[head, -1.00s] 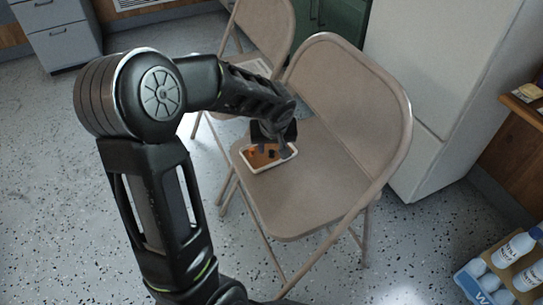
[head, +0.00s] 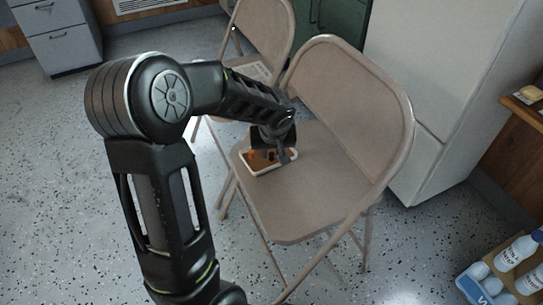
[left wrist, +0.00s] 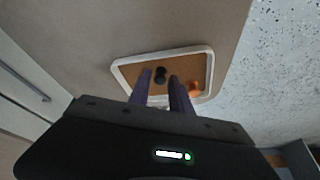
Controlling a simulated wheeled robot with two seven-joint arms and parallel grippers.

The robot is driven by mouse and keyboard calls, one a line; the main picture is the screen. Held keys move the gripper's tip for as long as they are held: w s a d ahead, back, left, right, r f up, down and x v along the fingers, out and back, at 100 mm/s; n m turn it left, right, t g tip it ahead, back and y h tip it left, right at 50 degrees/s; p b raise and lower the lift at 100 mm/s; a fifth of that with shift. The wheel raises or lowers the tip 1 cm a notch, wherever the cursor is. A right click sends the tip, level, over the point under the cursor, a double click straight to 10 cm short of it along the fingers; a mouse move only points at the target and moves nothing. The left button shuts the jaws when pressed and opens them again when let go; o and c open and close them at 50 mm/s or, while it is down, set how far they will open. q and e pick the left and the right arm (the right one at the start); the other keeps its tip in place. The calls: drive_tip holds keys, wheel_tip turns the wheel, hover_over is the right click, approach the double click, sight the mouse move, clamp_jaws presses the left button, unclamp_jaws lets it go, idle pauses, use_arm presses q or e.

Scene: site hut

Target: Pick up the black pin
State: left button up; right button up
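The black pin (left wrist: 160,75) stands on the brown base of a shallow white-rimmed tray (left wrist: 209,66), in the left wrist view. An orange pin (left wrist: 194,88) is to its right in the same tray. My left gripper (left wrist: 160,80) is open, with its two purple-grey fingers pointing at the black pin, one to each side of it in the picture. I cannot tell whether they touch it. In the head view my left gripper (head: 279,154) is over the tray (head: 258,173) and hides most of its contents. My right gripper is not in view.
The tray rests on the seat of a beige folding chair (head: 290,205), near the seat's left edge. The chair's backrest (head: 350,110) rises behind. A second folding chair (head: 262,35) stands behind it. A crate of bottles (head: 515,255) is at the lower right.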

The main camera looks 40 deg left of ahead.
sight(272, 155)
use_arm(q)
clamp_jaws()
drive_tip(key=shift+r, duration=0.1)
idle(0.3)
wheel_tip(272, 155, up, 10)
drive_tip(key=p, duration=0.4)
idle(0.5)
